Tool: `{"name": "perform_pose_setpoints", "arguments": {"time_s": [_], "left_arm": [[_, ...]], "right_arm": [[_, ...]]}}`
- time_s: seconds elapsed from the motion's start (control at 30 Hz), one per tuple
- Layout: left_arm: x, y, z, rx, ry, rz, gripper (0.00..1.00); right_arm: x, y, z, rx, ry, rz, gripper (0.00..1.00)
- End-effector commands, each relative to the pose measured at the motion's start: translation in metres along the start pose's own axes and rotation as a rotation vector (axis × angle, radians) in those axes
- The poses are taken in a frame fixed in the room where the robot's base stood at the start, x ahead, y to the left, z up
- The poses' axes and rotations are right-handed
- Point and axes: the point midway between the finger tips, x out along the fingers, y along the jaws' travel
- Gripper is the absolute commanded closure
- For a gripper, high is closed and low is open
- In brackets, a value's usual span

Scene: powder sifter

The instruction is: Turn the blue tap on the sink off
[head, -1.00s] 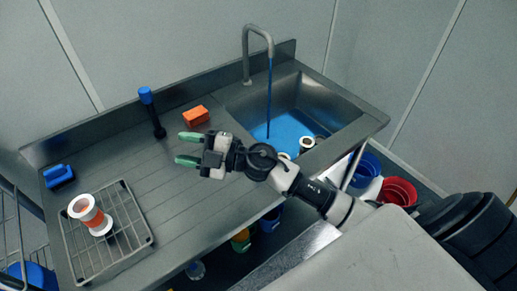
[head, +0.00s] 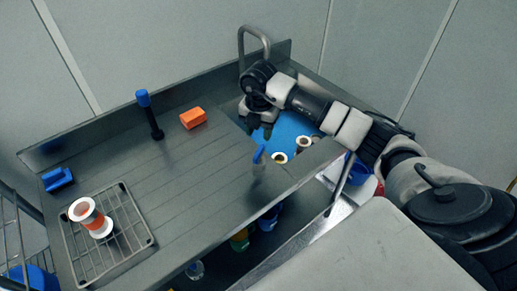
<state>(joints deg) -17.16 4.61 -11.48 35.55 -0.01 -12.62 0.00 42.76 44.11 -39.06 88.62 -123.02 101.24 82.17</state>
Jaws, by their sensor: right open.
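A small blue lever (head: 259,153) on a pale base shows at the front left of the sink basin; it looks like the blue tap, but I cannot tell its exact position. The grey curved spout (head: 255,34) stands behind the basin (head: 310,108). Blue water (head: 289,127) shows in the basin; the stream under the spout is hidden behind my right arm. My right gripper (head: 262,130) is open, pointing down over the basin's left side, just behind the blue lever and apart from it. My left gripper is not in view.
A black post with a blue top (head: 143,98) stands on the drainboard, left of an orange sponge (head: 193,118). A wire rack (head: 136,228) holds a white-and-orange spool (head: 86,213). White-rimmed pieces (head: 280,158) sit at the basin's front. The middle drainboard is clear.

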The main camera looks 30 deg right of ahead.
Motion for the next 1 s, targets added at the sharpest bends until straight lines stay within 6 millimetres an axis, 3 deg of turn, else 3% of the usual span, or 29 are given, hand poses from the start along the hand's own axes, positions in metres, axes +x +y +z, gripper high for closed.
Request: {"name": "perform_pose_setpoints", "arguments": {"time_s": [0.3, 0.5, 0.87, 1.0], "left_arm": [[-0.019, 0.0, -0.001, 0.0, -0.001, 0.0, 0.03], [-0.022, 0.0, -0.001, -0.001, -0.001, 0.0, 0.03], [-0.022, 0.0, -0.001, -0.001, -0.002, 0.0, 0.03], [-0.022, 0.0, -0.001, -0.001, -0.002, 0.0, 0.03]], "right_arm": [[0.059, -0.001, -0.002, -0.001, 0.005, -0.002, 0.56], [0.082, 0.0, -0.001, -0.002, 0.003, 0.001, 0.56], [0.087, 0.0, -0.001, -0.003, 0.003, 0.003, 0.56], [0.087, 0.001, -0.001, -0.003, 0.003, 0.003, 0.78]]}}
